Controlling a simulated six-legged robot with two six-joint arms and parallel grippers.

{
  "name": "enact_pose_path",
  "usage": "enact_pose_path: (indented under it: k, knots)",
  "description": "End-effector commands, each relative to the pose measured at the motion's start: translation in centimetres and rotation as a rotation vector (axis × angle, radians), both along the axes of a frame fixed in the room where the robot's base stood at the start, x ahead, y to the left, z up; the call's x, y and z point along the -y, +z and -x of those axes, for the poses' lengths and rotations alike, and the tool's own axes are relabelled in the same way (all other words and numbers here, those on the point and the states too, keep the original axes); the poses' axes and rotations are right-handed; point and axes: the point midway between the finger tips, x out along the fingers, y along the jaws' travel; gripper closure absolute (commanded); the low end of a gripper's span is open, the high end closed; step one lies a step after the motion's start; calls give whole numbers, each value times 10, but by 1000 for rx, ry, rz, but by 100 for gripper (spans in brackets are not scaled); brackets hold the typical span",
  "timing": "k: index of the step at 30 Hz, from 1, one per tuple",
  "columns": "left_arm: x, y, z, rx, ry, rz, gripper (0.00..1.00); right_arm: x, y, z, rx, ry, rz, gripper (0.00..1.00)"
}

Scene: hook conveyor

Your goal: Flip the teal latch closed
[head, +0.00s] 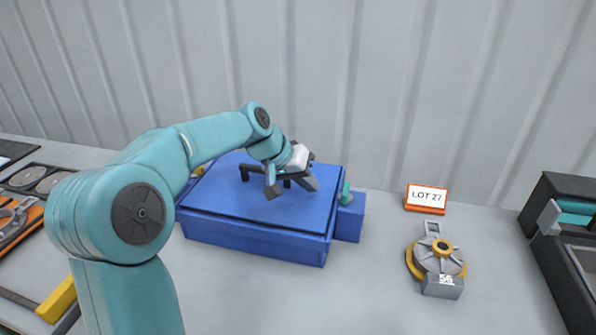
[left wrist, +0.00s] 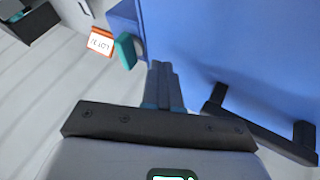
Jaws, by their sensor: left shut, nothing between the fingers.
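A blue case (head: 255,240) with a flat blue lid (head: 215,200) and a black handle (head: 245,172) sits on the grey table. The small teal latch (head: 346,192) stands up at its right side, above a blue block (head: 349,219). The latch also shows in the left wrist view (left wrist: 125,50), ahead and to the left of the fingers. My left gripper (head: 313,184) is above the right part of the lid, left of the latch and apart from it. Its fingers (left wrist: 164,75) are together and empty. The gripper hides part of the handle. My right gripper is not in view.
An orange stand with a "LOT 27" card (head: 427,197) and a grey and yellow round device marked 56 (head: 438,262) are on the right. A dark bin (head: 567,235) stands at the far right. Orange and black trays (head: 20,225) lie at the left. The table before the case is clear.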

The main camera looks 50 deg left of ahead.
Motion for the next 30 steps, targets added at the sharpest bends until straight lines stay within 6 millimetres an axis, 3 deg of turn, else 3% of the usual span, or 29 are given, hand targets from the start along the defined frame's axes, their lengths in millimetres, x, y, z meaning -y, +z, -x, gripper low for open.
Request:
enact_pose_path:
  k: [3, 12, 30]
  knots:
    - [5, -20, -14, -3, -2, 2, 100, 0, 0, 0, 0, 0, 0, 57]
    - [36, -15, -32, 0, -2, -1, 100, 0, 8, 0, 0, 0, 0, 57]
    - [38, -15, -33, -2, 32, -2, 100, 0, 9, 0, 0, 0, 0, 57]
